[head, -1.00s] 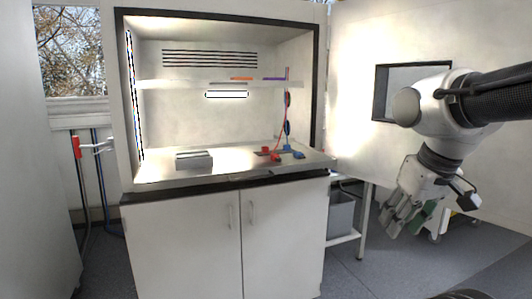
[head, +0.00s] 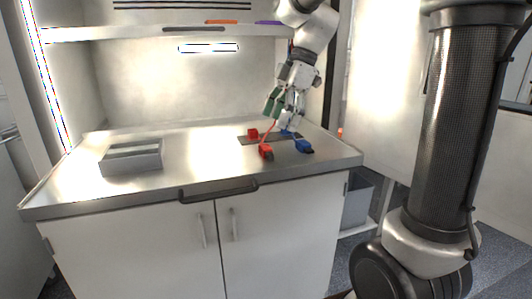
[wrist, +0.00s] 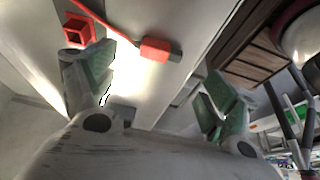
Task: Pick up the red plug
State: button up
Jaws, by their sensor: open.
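The red plug (head: 266,151) lies on the bench near its front edge, with a red cable running up from it. In the wrist view the red plug (wrist: 155,49) shows beyond the gap between my fingers, apart from them. My gripper (head: 282,108) is open and empty, above the bench and above the plugs. In the wrist view my gripper (wrist: 155,75) shows its two green-padded fingers spread wide. A hollow red socket (head: 253,133) sits behind the plug. It also shows in the wrist view (wrist: 78,31), close to the left fingertip.
A blue plug (head: 303,146) lies right of the red plug. A grey tray (head: 131,158) stands on the bench's left. A shelf (head: 150,32) crosses above, and the cabinet's right wall is close to my arm. The bench's middle is clear.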

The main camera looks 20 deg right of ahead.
aim_at(267, 148)
jog(key=x, duration=0.7)
jog(key=shift+a+f, duration=0.15)
jog(key=shift+f, duration=0.05)
jog(key=c, duration=1)
